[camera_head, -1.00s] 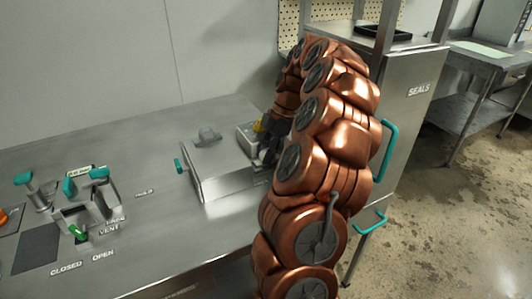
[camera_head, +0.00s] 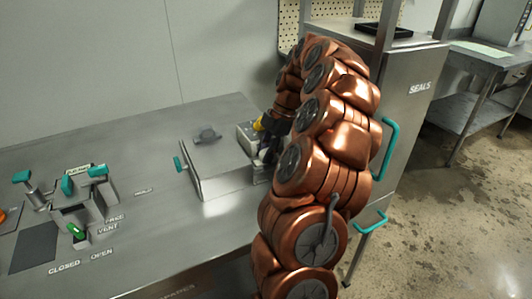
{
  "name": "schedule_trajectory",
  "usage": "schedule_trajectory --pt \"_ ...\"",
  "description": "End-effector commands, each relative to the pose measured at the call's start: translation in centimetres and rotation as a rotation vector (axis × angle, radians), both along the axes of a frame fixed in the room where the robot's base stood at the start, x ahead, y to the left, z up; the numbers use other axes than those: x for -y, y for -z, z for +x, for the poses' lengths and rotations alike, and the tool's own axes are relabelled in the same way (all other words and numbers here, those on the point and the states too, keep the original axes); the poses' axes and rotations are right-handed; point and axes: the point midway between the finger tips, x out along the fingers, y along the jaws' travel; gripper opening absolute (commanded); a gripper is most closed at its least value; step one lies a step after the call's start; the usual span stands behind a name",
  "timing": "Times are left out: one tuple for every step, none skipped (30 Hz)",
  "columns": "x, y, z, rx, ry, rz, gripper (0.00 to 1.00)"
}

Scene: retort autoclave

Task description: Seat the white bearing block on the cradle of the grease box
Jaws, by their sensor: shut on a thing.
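My gripper (camera_head: 267,145) is dark and partly hidden behind my copper arm. It reaches down at the right end of a low steel box on the bench. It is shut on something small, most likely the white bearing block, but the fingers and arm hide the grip. A pale box-like piece (camera_head: 246,135) with a grey top shows just left of the gripper, at the steel box's back right corner. A yellow part shows beside it. I cannot tell whether this piece is the grease box, and no cradle can be made out.
The low steel box (camera_head: 213,170) has a teal handle on its left and a grey knob on top. Teal-handled levers (camera_head: 80,190) stand at the left of the bench. The SEALS cabinet (camera_head: 408,125) is at right. The bench front between levers and box is clear.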

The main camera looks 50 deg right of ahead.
Motion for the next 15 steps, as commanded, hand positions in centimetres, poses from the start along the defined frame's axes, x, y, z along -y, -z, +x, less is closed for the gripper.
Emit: schedule_trajectory --pt "0.01 -0.04 0.00 0.000 0.000 0.000 0.00" --pt "0.01 -0.04 0.00 0.000 0.000 0.000 0.00" --pt "0.01 -0.04 0.00 0.000 0.000 0.000 0.00" --pt "0.01 -0.04 0.00 0.000 0.000 0.000 0.00" --pt "0.01 -0.04 0.00 0.000 0.000 0.000 0.00" --pt "0.01 -0.04 0.00 0.000 0.000 0.000 0.30" --pt "0.01 -0.05 0.00 0.000 0.000 0.000 0.33" --pt "0.02 -0.05 -0.01 0.000 0.000 0.000 0.36" --pt "0.02 -0.05 -0.01 0.000 0.000 0.000 0.40" --pt "0.01 -0.04 -0.01 0.000 0.000 0.000 0.43" --pt "0.01 -0.04 -0.01 0.000 0.000 0.000 0.46" --pt "0.01 -0.04 -0.01 0.000 0.000 0.000 0.50" --pt "0.01 -0.04 -0.01 0.000 0.000 0.000 0.54" --pt "0.01 -0.04 -0.01 0.000 0.000 0.000 0.56" --pt "0.01 -0.04 -0.01 0.000 0.000 0.000 0.56"
